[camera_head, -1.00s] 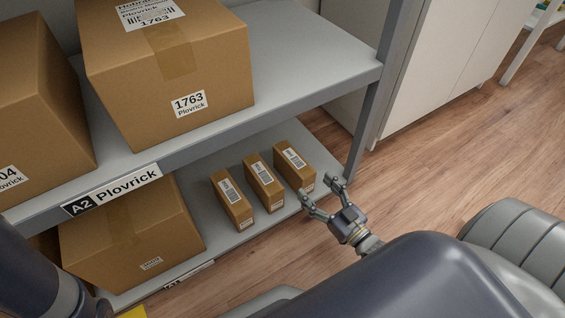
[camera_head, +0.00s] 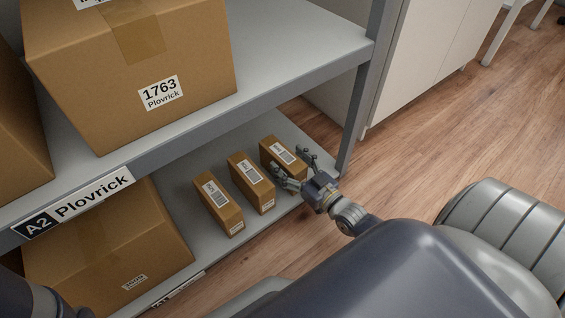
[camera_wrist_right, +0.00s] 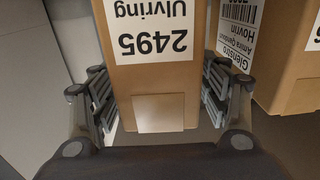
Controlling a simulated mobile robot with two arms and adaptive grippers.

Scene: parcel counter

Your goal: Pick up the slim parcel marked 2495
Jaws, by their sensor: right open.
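The slim parcel marked 2495 (camera_wrist_right: 162,88) is a narrow brown box, seen upside down in the right wrist view. In the head view it appears to be the rightmost (camera_head: 283,151) of three slim parcels on the lower shelf, partly hidden by my right gripper. My right gripper (camera_head: 293,167) is open at its front end. In the right wrist view the fingers (camera_wrist_right: 160,98) stand one on each side of the parcel's near end. Contact cannot be told. My left gripper is not in view.
Two more slim parcels, a middle one (camera_head: 252,181) and a left one (camera_head: 219,206), stand close by. A large box (camera_head: 105,250) fills the shelf's left part. The upper shelf (camera_head: 290,55) holds the 1763 box (camera_head: 130,75). A shelf post (camera_head: 353,120) rises right of my gripper.

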